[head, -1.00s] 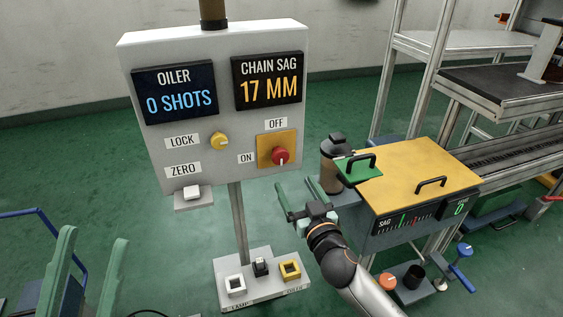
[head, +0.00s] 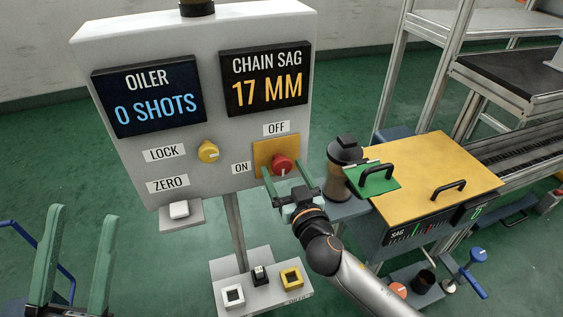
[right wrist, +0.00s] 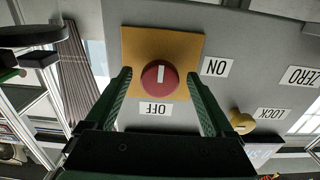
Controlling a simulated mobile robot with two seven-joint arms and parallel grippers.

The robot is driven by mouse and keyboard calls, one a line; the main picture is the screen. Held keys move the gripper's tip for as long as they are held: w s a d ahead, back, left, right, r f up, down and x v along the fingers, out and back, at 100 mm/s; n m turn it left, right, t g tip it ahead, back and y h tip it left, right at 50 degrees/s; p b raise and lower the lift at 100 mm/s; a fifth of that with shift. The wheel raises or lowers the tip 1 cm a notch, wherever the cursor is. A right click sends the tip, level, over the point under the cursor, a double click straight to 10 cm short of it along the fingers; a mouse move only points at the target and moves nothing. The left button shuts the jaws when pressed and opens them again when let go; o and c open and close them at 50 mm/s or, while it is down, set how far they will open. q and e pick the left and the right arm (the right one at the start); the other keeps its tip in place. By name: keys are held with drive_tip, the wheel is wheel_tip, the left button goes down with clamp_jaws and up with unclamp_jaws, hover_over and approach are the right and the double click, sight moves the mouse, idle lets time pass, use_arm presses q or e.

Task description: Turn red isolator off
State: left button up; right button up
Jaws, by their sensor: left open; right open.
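The red isolator knob (head: 282,163) sits on a yellow plate (head: 262,148) on the grey panel, with OFF above it and ON to its left in the head view. It also shows in the right wrist view (right wrist: 160,78), where the panel appears upside down and the knob's white mark stands upright. My right gripper (head: 284,177) is open just in front of the knob. In the right wrist view its fingers (right wrist: 159,82) stand to either side of the knob, with gaps visible. My left gripper (head: 83,212) is open and empty at the lower left, away from the panel.
A yellow LOCK knob (head: 208,151) and a white ZERO button (head: 179,209) are left of the isolator. A pedestal (head: 262,283) with several switches is below. A bottle (head: 342,165) and yellow-topped box (head: 430,165) stand close to my right arm.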

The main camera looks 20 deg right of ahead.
drive_tip(key=shift+w, duration=0.15)
drive_tip(key=shift+c, duration=0.4)
drive_tip(key=c, duration=1.3)
drive_tip(key=shift+o, duration=0.2)
